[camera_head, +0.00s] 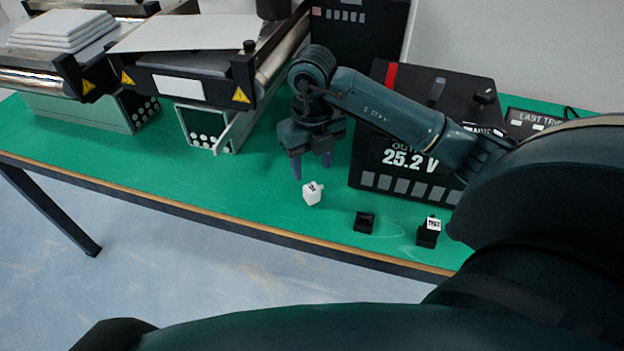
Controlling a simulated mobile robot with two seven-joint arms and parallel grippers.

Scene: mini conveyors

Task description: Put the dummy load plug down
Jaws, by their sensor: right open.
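A small white block (312,194) with a dark mark on top stands on the green tabletop, slightly tilted in the picture. It may be the dummy load plug, but I cannot read its label. My right gripper (311,165) is open and empty, pointing down just behind and above the white block, apart from it. A small black open-topped holder (364,222) sits to the right of the block. Further right is a black block with a white labelled top (428,232). My left gripper is not in view.
A black power supply (362,165) reading 25.2 V stands right of my right gripper. Mini conveyors (180,88) with white sheets stand at the back left. The green table (190,170) is clear left of the white block. Its wooden front edge (250,228) is close.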

